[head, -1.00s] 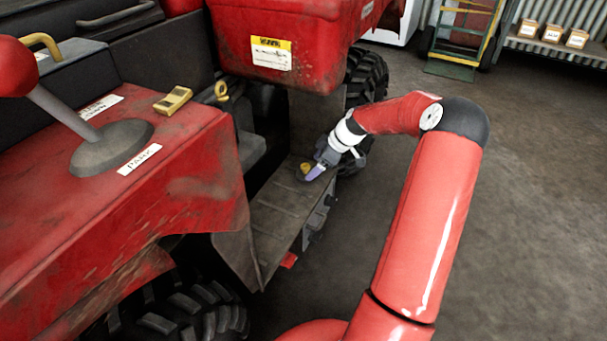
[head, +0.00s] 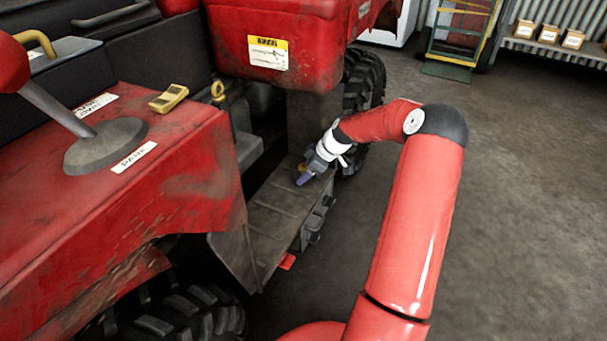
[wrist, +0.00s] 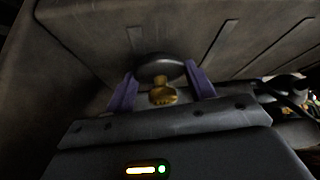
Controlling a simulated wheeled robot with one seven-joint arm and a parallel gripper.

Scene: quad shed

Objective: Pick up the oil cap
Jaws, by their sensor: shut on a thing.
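The oil cap is a dark round disc with a yellow knob. In the wrist view the cap (wrist: 161,94) sits between the two purple fingers of my gripper (wrist: 159,72), which is shut on it. In the head view my gripper (head: 304,177) is over the grey footwell plate (head: 268,222) on the quad's side, and a bit of the yellow of the cap (head: 301,168) shows beside the fingers. Most of the cap is hidden there. I cannot tell whether it touches the plate.
The red quad body (head: 180,180) with a shift lever (head: 60,108) is on the left. A yellow device (head: 169,98) lies on it. A red box-like part (head: 275,45) overhangs behind the plate, near a rear tyre (head: 362,90). Open floor (head: 510,200) is at right.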

